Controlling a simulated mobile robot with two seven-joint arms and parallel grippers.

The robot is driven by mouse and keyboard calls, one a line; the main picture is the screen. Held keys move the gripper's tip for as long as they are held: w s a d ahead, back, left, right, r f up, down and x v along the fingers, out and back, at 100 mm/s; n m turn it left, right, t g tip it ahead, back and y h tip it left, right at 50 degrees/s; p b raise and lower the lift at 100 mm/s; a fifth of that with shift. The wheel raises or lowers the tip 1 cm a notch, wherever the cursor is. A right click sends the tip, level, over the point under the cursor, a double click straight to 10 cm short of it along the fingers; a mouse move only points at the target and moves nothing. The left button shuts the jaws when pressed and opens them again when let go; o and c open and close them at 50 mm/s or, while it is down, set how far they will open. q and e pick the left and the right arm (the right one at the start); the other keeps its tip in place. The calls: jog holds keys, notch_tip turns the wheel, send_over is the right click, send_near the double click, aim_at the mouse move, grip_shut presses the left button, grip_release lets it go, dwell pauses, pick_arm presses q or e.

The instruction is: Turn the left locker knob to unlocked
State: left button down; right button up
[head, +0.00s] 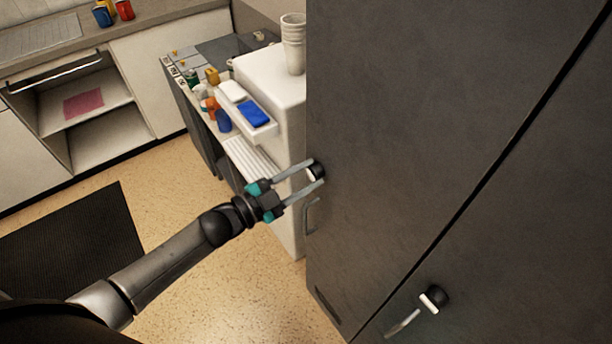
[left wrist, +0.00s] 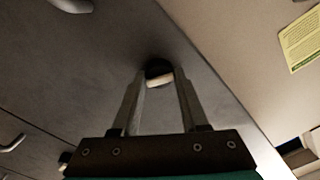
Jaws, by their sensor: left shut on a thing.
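The left locker knob (head: 317,172) is black with a white bar across its face, on the dark grey locker door (head: 400,130). My left gripper (head: 314,176) has a finger on each side of this knob and is shut on it. In the left wrist view the knob (left wrist: 158,72) sits between the fingertips, its white bar close to level in that picture. Part of the knob is hidden by the fingers in the head view. A second knob (head: 434,297), black with a white bar, is on the right locker door (head: 540,220). My right gripper is not in view.
Door handles are below the left knob (head: 311,215) and beside the right knob (head: 403,323). A white cabinet (head: 275,85) with stacked cups (head: 293,42) on top stands left of the locker. A dark mat (head: 80,245) lies on the open floor.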

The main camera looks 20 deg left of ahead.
pick_arm(q)
jog(key=m+b, duration=0.4)
jog(key=m, duration=0.8)
jog(key=shift+m, duration=0.3)
dwell(0.4)
jog(key=shift+c, duration=2.2)
grip_release()
jog(key=shift+s+a, duration=0.1)
jog(key=b+v, duration=0.1)
jog(key=v, duration=1.4)
jog(key=shift+b, duration=0.35)
